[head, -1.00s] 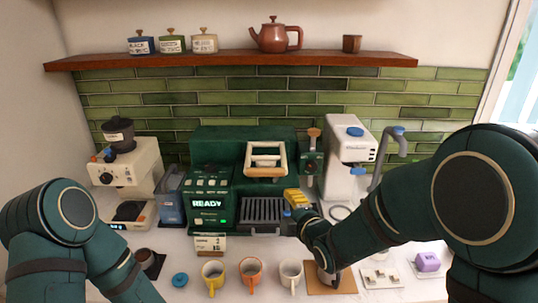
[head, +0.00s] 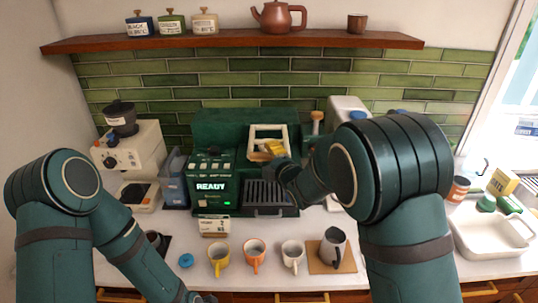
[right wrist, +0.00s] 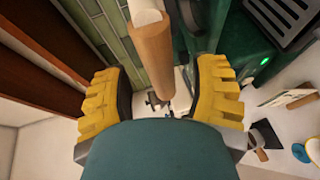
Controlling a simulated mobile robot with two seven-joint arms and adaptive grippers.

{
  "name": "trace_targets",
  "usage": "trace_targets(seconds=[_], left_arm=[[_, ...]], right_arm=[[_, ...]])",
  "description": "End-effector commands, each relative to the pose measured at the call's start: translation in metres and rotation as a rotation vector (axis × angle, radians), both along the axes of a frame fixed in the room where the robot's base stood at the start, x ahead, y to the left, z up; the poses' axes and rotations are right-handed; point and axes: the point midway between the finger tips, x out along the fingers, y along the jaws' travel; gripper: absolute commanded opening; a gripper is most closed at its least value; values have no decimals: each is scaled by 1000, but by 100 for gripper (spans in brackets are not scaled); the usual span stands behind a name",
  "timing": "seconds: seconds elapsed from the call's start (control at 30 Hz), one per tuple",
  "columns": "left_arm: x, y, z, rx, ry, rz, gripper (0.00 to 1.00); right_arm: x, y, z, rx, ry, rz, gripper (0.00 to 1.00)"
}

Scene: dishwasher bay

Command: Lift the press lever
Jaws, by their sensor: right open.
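The press lever (head: 253,138) is a cream frame with a wooden crossbar on the front of the dark green machine (head: 212,165). In the right wrist view its round wooden handle (right wrist: 152,62) comes down between my two yellow fingers. My right gripper (head: 270,150) is at the lower part of the lever frame, fingers open. A gap shows on each side of the wood, so it is not clasped. My right forearm hides part of the machine's right side. My left arm runs out at the bottom edge, and its gripper is out of sight.
Yellow (head: 218,259), orange (head: 254,255) and white (head: 292,257) cups stand in front of the machine, with a metal pitcher (head: 332,247) to their right. A grinder (head: 130,155) stands at left. A shelf (head: 240,40) runs above.

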Motion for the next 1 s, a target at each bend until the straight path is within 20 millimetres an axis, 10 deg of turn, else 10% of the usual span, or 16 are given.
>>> trace_targets(seconds=[0.53,0.7,1.0], left_arm=[[0,0,3,0,1,-1,47],[0,0,3,0,1,-1,47],[0,0,3,0,1,-1,47]], right_arm=[[18,8,-3,1,0,0,61],[17,8,-3,0,0,0,2],[17,8,-3,1,-2,1,0]])
